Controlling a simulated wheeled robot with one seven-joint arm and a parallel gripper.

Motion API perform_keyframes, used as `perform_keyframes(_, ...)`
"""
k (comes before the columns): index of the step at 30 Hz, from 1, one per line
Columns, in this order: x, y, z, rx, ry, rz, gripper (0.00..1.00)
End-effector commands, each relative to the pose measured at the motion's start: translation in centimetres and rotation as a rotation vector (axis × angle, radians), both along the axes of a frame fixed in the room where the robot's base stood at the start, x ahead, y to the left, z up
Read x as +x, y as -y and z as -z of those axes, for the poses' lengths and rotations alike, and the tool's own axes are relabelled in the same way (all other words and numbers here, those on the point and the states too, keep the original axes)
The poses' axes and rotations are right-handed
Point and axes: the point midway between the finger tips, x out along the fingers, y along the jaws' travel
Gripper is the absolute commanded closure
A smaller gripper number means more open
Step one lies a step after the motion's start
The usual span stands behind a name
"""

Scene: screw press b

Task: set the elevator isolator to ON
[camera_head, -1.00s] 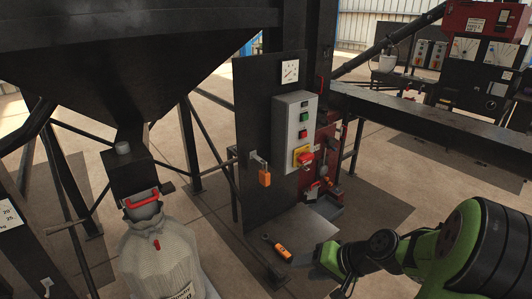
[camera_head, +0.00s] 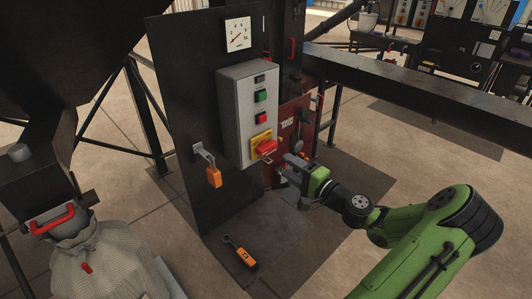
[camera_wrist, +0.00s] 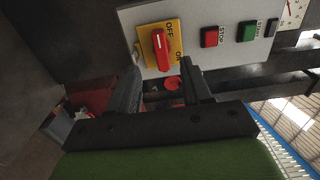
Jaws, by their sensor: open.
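The elevator isolator (camera_head: 266,147) is a red rotary handle on a yellow plate, low on a grey control box (camera_head: 247,110). In the wrist view the red handle (camera_wrist: 160,48) has a white mark that points toward OFF on the yellow plate (camera_wrist: 176,36); ON is at the plate's other side. My gripper (camera_head: 285,170) is just right of and below the handle in the head view, apart from it. In the wrist view its two fingers (camera_wrist: 163,88) are spread with nothing between them, and the handle is beyond their tips.
The box also carries a green button (camera_head: 260,96) and a red STOP button (camera_head: 261,117). An orange tool (camera_head: 245,257) lies on the base plate. A dark beam (camera_head: 420,85) runs behind my arm.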

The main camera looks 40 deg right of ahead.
Motion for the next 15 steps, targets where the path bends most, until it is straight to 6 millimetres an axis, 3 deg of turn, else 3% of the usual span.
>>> perform_keyframes(3,3.2,-0.2,0.1,-0.002,0.002,-0.005,0.51)
perform_keyframes(9,7.6,-0.3,0.0,-0.002,0.002,-0.004,0.51)
perform_keyframes(15,9.5,-0.3,0.0,0.000,-0.001,-0.001,0.51)
